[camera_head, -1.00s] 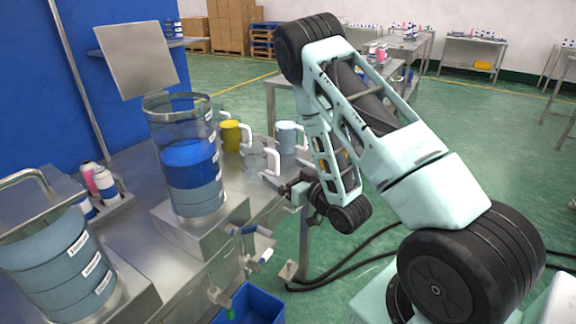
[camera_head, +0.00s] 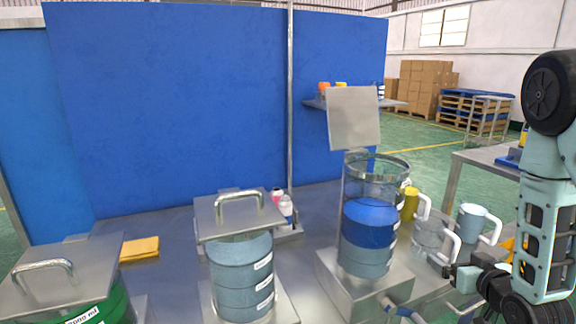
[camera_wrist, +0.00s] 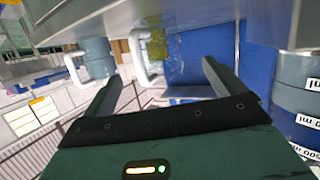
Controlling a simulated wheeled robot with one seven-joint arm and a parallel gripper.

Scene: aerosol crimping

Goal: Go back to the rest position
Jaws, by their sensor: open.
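My gripper (camera_head: 458,274) is at the lower right in the head view, beside the clear jug and to the right of the tank with blue liquid. In the wrist view my gripper (camera_wrist: 160,80) shows two dark fingers spread apart with nothing held between them. A pale blue jug (camera_wrist: 97,60) and a clear jug's white handle show beyond the fingers. My arm stands at the right edge of the head view, partly cut off.
An open-lidded tank (camera_head: 368,222) holds blue liquid. A clear jug (camera_head: 427,238), a yellow jug (camera_head: 409,203) and a light blue jug (camera_head: 474,222) stand right of it. A lidded tank (camera_head: 241,275), a green tank (camera_head: 85,312) and a yellow cloth (camera_head: 139,249) are further left.

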